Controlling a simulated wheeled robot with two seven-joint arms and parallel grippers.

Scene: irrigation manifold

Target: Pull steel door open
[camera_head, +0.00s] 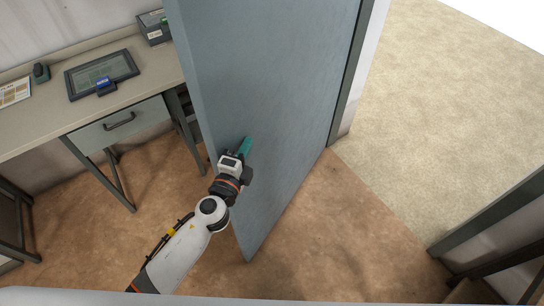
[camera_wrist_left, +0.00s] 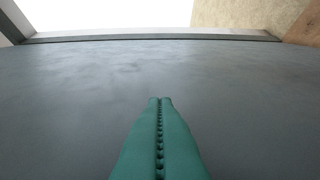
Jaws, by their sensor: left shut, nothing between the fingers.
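The steel door (camera_head: 285,100) is a blue-grey panel in the middle of the head view. It stands ajar, swung into the room at an angle to its frame, with an open doorway to its right. My left gripper (camera_head: 245,147) is at the lower part of the door's face, its green fingers close to the surface. In the left wrist view the two green fingers (camera_wrist_left: 160,135) are pressed together with nothing between them, and the grey door face (camera_wrist_left: 80,95) fills most of the picture. Whether the fingertips touch the door I cannot tell. No handle shows. My right gripper is not in view.
A workbench (camera_head: 40,135) with a drawer stands left of the door, holding a dark tablet-like panel (camera_head: 102,75), a grey box (camera_head: 153,27) and a small dark device (camera_head: 41,72). Brown floor (camera_head: 330,240) is clear in front. Pale ground (camera_head: 450,100) lies beyond the doorway.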

